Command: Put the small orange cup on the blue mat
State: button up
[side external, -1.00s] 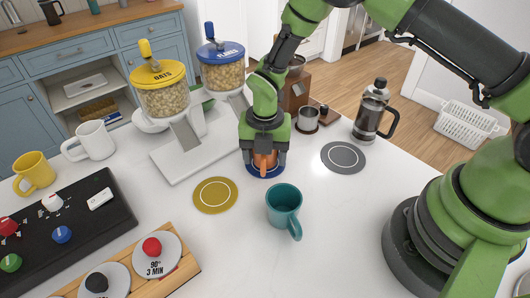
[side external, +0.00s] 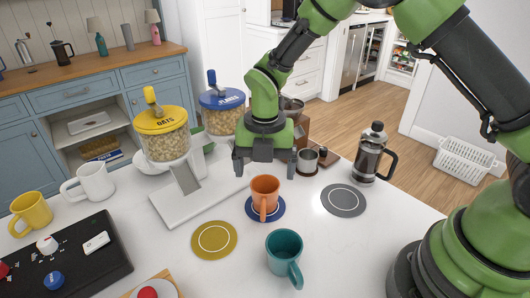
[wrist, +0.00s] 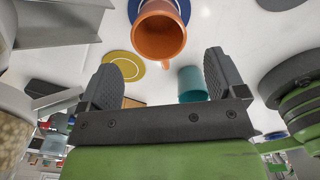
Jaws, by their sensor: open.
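The small orange cup (side external: 265,195) stands upright on the round blue mat (side external: 251,213) in the side view. In the wrist view the orange cup (wrist: 161,33) shows its open mouth, with part of the blue mat (wrist: 186,9) around it. My gripper (side external: 264,172) is open and empty. It is raised above and behind the cup, clear of it. Its two fingers are spread apart in the wrist view (wrist: 160,80).
A teal mug (side external: 284,250) stands in front of the blue mat. A yellow mat (side external: 214,240) lies to the left and a grey mat (side external: 343,201) to the right, both bare. A cereal dispenser (side external: 183,205) stands left of my gripper. A French press (side external: 372,150) stands at right.

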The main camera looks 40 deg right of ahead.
jog(key=shift+r, duration=1.85)
jog(key=s+d+r+m+t, duration=0.2)
jog(key=s+r+m, duration=0.1)
jog(key=r+m, duration=0.55)
jog(key=s+d+r+m+t, duration=0.1)
jog(key=s+r+m, duration=0.2)
jog(key=s+m, duration=0.2)
jog(key=s+d+r+m+t+y, duration=0.1)
jog(key=s+r+m+t, duration=0.1)
jog(key=s+m, duration=0.4)
jog(key=s+d+r+m+t+y, duration=0.1)
jog(key=s+r+m, duration=0.3)
jog(key=m, duration=0.7)
jog(key=shift+s+d+r+m+t, duration=0.25)
jog(key=shift+s+d+m+t, duration=0.25)
jog(key=shift+s, duration=0.45)
